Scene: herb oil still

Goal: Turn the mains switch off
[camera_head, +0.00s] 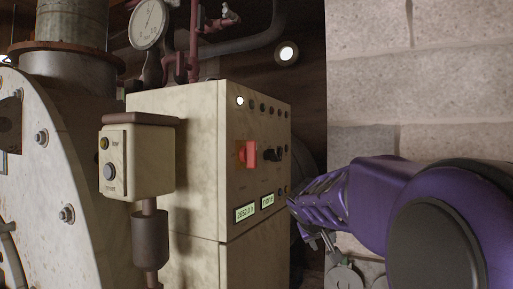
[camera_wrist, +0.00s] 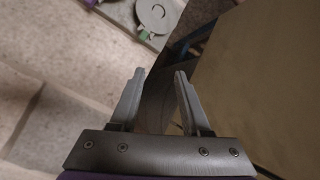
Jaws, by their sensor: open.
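A cream control cabinet (camera_head: 232,187) stands in the middle of the head view. Its right-hand face carries a red switch handle (camera_head: 250,154) on an orange plate, which looks like the mains switch. A black knob (camera_head: 272,154) sits just right of it. My gripper (camera_head: 301,207) is at the right edge of the cabinet, below and to the right of the red switch, its tips partly hidden by my purple arm. In the wrist view my gripper (camera_wrist: 161,76) is open with nothing between the fingers. The red switch is not in the wrist view.
A small box with buttons (camera_head: 137,160) stands on a post in front of the cabinet. A large metal vessel (camera_head: 60,170) fills the left. A pressure gauge (camera_head: 148,23) and pipes are behind. A stone wall (camera_head: 420,80) is at right. A brown panel (camera_wrist: 270,80) is close beside my gripper.

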